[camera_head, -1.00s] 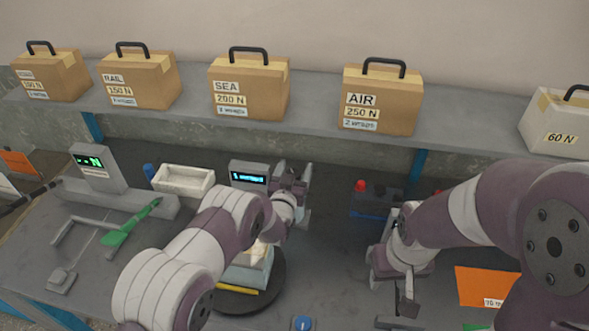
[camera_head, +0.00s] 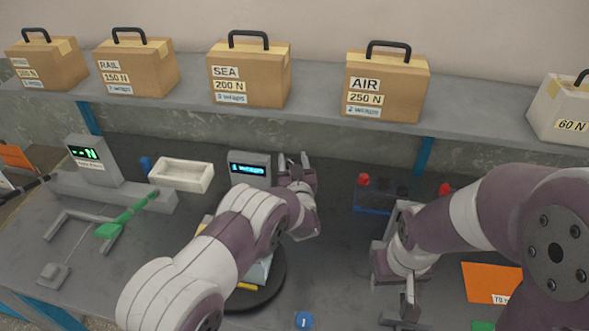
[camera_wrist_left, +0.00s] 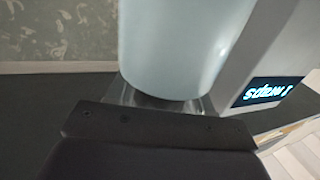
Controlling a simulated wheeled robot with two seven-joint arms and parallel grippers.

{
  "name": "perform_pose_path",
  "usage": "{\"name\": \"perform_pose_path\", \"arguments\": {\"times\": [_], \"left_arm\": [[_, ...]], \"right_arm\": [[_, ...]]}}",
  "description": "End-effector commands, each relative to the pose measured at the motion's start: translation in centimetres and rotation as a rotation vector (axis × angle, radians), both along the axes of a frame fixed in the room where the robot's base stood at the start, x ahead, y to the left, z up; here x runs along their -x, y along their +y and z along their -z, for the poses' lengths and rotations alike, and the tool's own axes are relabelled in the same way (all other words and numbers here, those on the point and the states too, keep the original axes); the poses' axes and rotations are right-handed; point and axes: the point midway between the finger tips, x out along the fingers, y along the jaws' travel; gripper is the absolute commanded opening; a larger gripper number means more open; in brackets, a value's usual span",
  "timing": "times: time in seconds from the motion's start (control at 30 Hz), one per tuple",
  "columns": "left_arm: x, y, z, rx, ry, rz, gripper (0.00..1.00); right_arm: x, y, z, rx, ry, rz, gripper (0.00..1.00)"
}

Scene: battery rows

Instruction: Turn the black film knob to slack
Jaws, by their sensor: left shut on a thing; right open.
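My left gripper (camera_head: 293,163) is at the back of the bench, just right of the grey unit with the lit "1 wraps" display (camera_head: 249,169). It is shut, and its jaws hide what they hold; the black film knob cannot be made out apart from the gripper. In the left wrist view a pale, smooth cylinder (camera_wrist_left: 180,45) stands right behind the gripper's dark block, with the lit display (camera_wrist_left: 268,92) to its right. My right gripper (camera_head: 402,306) is open and empty, pointing down near the front right of the bench.
A dark round turntable (camera_head: 270,295) with a wrapped load is partly behind my left arm. A white tray (camera_head: 181,175), a green-handled bar (camera_head: 128,216) and a grey meter (camera_head: 92,160) stand left. Orange card (camera_head: 492,281) lies right. Labelled cases line the shelf (camera_head: 315,110).

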Motion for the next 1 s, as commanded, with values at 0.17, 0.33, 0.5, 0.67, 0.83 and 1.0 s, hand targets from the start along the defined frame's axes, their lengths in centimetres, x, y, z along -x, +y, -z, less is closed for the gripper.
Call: {"name": "perform_pose_path", "arguments": {"times": [0.17, 0.33, 0.5, 0.67, 0.83, 1.0], "left_arm": [[0.0, 0.1, 0.8, 0.002, -0.001, -0.163, 0.20], [0.1, 0.4, 0.8, 0.003, -0.002, -0.326, 0.20], [0.3, 0.7, 0.9, 0.005, -0.001, -0.489, 0.20], [0.4, 1.0, 1.0, 0.006, -0.001, -0.638, 0.20], [0.6, 1.2, 0.6, 0.003, 0.001, -0.749, 0.20], [0.7, 1.3, 0.4, 0.002, 0.001, -0.810, 0.20]], "right_arm": [[0.0, 0.0, 3.0, 0.000, 0.000, 0.000, 0.43], [0.0, 0.0, 5.1, 0.000, 0.000, 0.000, 0.43], [0.0, 0.0, 7.5, 0.000, 0.000, 0.000, 0.43], [0.0, 0.0, 9.8, 0.000, 0.000, 0.000, 0.43], [0.0, 0.0, 11.2, 0.000, 0.000, 0.000, 0.43], [0.0, 0.0, 12.0, 0.000, 0.000, 0.000, 0.43]]}}
